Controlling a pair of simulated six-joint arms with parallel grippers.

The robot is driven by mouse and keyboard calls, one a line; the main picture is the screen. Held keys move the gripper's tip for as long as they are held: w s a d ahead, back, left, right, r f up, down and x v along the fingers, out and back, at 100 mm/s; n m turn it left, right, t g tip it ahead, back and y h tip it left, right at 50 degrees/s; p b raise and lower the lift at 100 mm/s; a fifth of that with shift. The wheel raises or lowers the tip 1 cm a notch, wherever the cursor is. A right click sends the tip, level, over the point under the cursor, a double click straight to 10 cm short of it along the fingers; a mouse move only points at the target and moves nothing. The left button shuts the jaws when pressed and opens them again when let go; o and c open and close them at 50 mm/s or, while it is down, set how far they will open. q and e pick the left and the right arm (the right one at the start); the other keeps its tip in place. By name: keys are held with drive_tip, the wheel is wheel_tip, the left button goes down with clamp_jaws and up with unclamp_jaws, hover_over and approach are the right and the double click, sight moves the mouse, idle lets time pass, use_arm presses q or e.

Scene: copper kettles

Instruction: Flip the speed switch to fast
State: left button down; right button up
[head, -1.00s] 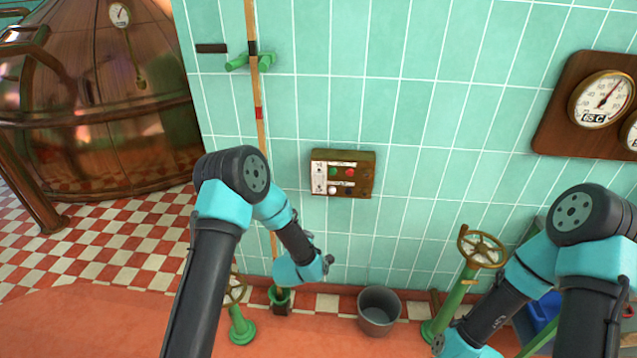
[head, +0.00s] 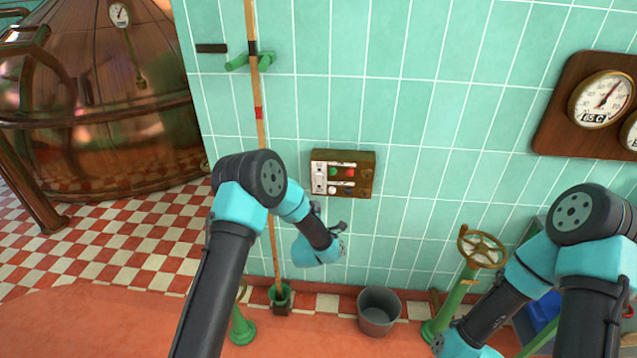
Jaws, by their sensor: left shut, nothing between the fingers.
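A brass control box (head: 365,182) is fixed to the green tiled wall. It has a pale panel (head: 319,178) with small switch-like parts on its left, a green button (head: 333,172), a red button (head: 350,172) and a white round part (head: 332,189). The speed switch is too small to single out, and its setting cannot be read. My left gripper (head: 342,226) is shut and empty, below the box and apart from it in the picture. My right gripper (head: 438,343) is small and dark at the bottom right, far from the box; its jaws cannot be made out.
A wooden pole (head: 262,130) stands against the wall left of the box. A grey bucket (head: 379,312) and green valve stands with a handwheel (head: 482,246) are below. Gauges (head: 602,98) hang at right, and a copper kettle (head: 95,105) stands at left.

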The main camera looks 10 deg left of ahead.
sight(318, 177)
use_arm(q)
drive_tip(key=w, duration=0.4)
drive_tip(key=w+r, duration=0.1)
drive_tip(key=w, duration=0.3)
drive_tip(key=w+a, duration=0.1)
drive_tip(key=w, duration=0.3)
drive_tip(key=shift+w+r, duration=0.15)
drive_tip(key=shift+r, duration=0.25)
drive_tip(key=shift+a, duration=0.2)
